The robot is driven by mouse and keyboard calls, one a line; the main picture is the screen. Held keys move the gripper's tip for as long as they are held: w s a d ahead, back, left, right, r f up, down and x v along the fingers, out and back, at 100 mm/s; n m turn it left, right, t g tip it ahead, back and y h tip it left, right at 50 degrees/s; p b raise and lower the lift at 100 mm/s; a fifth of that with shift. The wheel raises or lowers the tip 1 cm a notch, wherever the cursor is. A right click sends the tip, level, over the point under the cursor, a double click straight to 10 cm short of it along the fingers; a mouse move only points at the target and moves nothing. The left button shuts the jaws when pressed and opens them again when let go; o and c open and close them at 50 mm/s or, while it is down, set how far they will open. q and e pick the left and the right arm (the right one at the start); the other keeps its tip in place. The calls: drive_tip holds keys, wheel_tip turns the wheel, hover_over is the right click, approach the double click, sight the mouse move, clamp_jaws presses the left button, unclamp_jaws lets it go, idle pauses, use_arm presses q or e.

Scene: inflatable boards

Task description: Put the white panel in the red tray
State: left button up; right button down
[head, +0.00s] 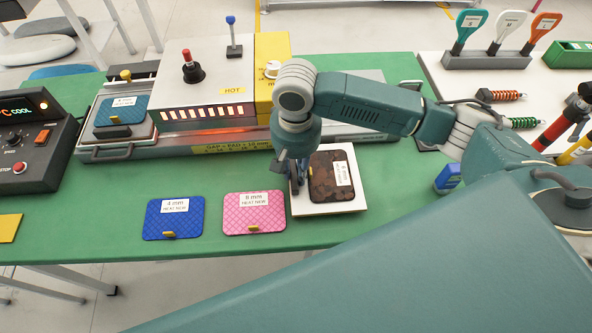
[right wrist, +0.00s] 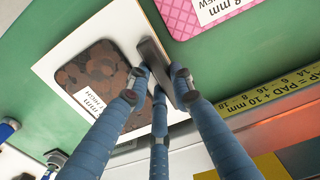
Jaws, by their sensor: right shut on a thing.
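A white panel (head: 328,209) lies on the green table with a brown camouflage pad (head: 327,184) on it. In the right wrist view the white panel (right wrist: 143,20) shows a dark grey bar (right wrist: 152,55) standing along one side, beside the brown pad (right wrist: 93,80). My right gripper (head: 297,183) points down at the left side of the panel. In the right wrist view its fingers (right wrist: 160,84) are shut on the dark grey bar. The arm hides part of the panel's far side in the head view. I see no red tray. My left gripper is not in view.
A pink pad (head: 250,220) and a blue pad (head: 170,225) lie left of the panel. Behind stands a heater marked HOT (head: 210,88), with a tray holding a teal pad (head: 122,110) at its left.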

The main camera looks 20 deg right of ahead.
drive_tip(key=shift+w+d+f, duration=0.1)
drive_tip(key=shift+w+f, duration=0.15)
drive_tip(key=shift+f, duration=0.6)
drive_tip(key=shift+f+p, duration=0.1)
drive_tip(key=shift+p, duration=0.2)
drive_tip(key=c, duration=1.5)
unclamp_jaws()
